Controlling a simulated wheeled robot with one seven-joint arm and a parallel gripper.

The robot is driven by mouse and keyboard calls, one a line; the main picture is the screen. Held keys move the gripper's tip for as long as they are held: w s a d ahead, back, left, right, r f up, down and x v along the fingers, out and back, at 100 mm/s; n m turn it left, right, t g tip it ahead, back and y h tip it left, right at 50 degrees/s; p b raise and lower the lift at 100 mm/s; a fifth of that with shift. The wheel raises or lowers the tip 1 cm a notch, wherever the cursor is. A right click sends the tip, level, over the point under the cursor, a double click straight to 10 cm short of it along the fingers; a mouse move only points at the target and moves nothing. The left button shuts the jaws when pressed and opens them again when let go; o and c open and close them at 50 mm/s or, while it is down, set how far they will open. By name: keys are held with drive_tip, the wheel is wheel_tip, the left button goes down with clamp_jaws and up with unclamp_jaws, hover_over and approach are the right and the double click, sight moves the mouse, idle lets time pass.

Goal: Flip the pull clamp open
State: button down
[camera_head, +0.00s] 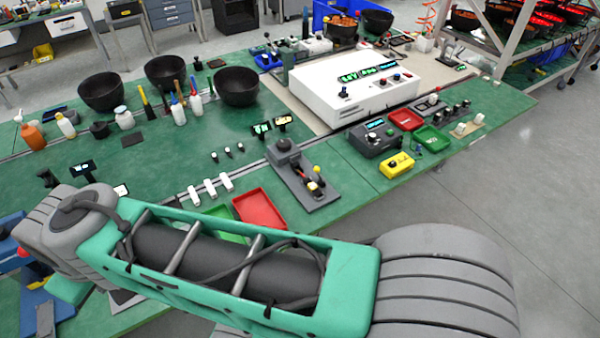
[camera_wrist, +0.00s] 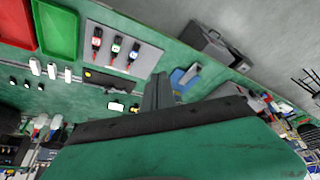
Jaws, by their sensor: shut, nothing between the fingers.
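My gripper (camera_wrist: 157,91) shows in the wrist view as grey fingers, shut and empty, beyond the green and black edge of my own arm. It is above the green bench. A small blue device with a grey part (camera_wrist: 185,78) lies just right of the fingertips, and I cannot tell if they touch. A dark, flat tool-like piece with a yellow spot (camera_wrist: 103,81) lies left of them. I cannot tell for sure which piece is the pull clamp or how its handle stands. In the head view my arm hides the gripper.
A grey board (camera_wrist: 123,47) with three coloured-tip levers is at the upper left of the wrist view, near green (camera_wrist: 55,28) and red (camera_wrist: 17,25) trays. A grey box (camera_wrist: 217,48) stands near the bench edge. The head view shows a white console (camera_head: 352,90) and black bowls (camera_head: 237,86).

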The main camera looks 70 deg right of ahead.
drive_tip(key=w+d+f+m+g+h+b, duration=0.1)
drive_tip(key=d+f+m+h+b, duration=0.35)
drive_tip(key=d+m, duration=0.6)
drive_tip(key=w+d+f+m+g+h+b, duration=0.1)
drive_tip(key=d+f+m+b, duration=0.55)
drive_tip(key=d+m, duration=0.4)
drive_tip(key=m+g+h+b, duration=0.6)
drive_tip(key=m+g, duration=0.4)
drive_tip(key=m, duration=1.2)
approach(319, 175)
drive_tip(key=shift+n, duration=0.3)
drive_tip(key=shift+s+d+p, duration=0.25)
drive_tip(key=shift+s+d, duration=0.05)
drive_tip(key=shift+d, duration=0.35)
drive_tip(key=shift+s+d+p, duration=0.25)
drive_tip(key=shift+s+d, duration=0.1)
drive_tip(key=shift+d, duration=0.3)
drive_tip(key=shift+s+d+p, duration=0.25)
drive_tip(key=shift+s+d, duration=0.05)
drive_tip(key=shift+d, duration=0.35)
drive_tip(key=shift+t+y, duration=0.25)
drive_tip(key=shift+t, duration=0.05)
